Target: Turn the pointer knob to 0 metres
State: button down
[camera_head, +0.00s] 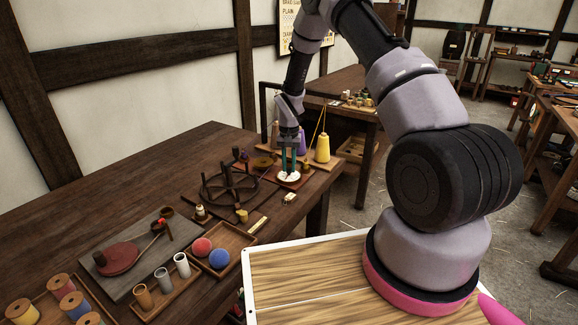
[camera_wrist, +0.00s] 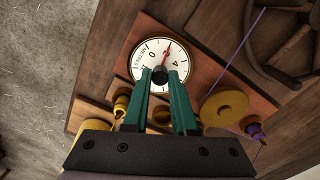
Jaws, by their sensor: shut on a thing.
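The white round dial (camera_wrist: 153,54) with printed numbers lies flat on a reddish wooden board. A dark knob (camera_wrist: 160,75) sits at its middle. A thin red pointer line (camera_wrist: 167,49) runs from the knob toward the upper right of the dial; a 0 shows just left of it. My gripper (camera_wrist: 160,80) is shut on the knob, its two teal fingers on either side. In the head view the dial (camera_head: 289,178) is at the far right end of the workbench, with my gripper (camera_head: 287,170) reaching down on it; the knob is hidden there.
A yellow thread cone (camera_head: 322,149) stands just right of the dial. A dark spoked wheel (camera_head: 232,187) lies left of it. Trays with red and blue balls (camera_head: 219,259) and spools stand nearer on the workbench (camera_head: 120,175). A yellow spool (camera_wrist: 121,104) is close to my fingers.

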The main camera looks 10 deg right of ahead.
aim_at(289, 168)
jog(key=n, duration=0.5)
jog(key=shift+n, duration=2.4)
jog(key=c, duration=0.7)
grip_release()
notch_tip(289, 168, up, 11)
jog(key=shift+f, duration=0.1)
